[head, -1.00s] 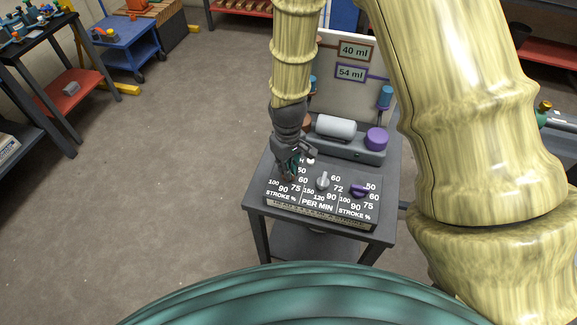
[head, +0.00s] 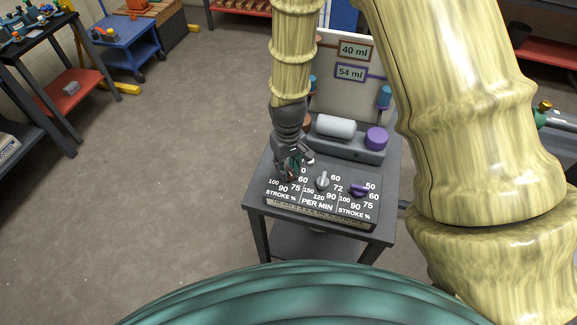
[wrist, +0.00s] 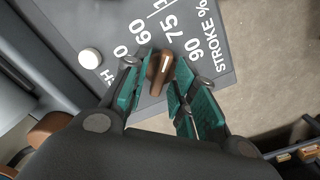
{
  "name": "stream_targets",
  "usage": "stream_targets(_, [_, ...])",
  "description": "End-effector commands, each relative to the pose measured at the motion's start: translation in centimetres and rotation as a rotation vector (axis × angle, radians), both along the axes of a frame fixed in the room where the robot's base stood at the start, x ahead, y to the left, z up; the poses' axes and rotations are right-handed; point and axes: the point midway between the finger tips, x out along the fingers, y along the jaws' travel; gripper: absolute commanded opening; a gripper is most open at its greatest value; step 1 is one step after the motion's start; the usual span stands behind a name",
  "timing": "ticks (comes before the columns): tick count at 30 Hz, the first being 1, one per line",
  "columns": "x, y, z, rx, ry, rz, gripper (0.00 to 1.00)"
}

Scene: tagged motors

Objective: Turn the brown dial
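The brown dial (wrist: 158,72) sits on the sloped grey control panel (wrist: 110,25), at its left-hand scale marked STROKE %. My gripper (wrist: 163,82) has its teal-padded fingers on either side of the dial's raised grip, close against it. The dial's top shows between the fingers; its lower part is partly covered. In the head view, my gripper (head: 293,168) is low over the panel's left end and hides most of the dial and some of its numbers.
A grey dial (head: 323,181) and a purple dial (head: 359,190) sit to the right on the same panel. Behind are a grey cylinder (head: 336,126), a purple knob (head: 376,139) and a board with 40 ml and 54 ml labels. A white button (wrist: 89,58) lies near my gripper.

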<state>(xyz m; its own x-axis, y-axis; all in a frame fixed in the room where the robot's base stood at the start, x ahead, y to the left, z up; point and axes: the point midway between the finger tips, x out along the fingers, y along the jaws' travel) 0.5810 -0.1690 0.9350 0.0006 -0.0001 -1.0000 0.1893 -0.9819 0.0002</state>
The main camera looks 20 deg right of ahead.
Motion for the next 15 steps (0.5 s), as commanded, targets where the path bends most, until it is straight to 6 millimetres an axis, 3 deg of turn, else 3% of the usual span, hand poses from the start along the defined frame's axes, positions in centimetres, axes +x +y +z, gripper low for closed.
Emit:
stream_targets(10, [0.0, 0.0, 0.1, 0.000, 0.000, 0.001, 0.33])
stream_targets(15, [0.0, 0.0, 1.3, 0.000, -0.001, 0.001, 0.33])
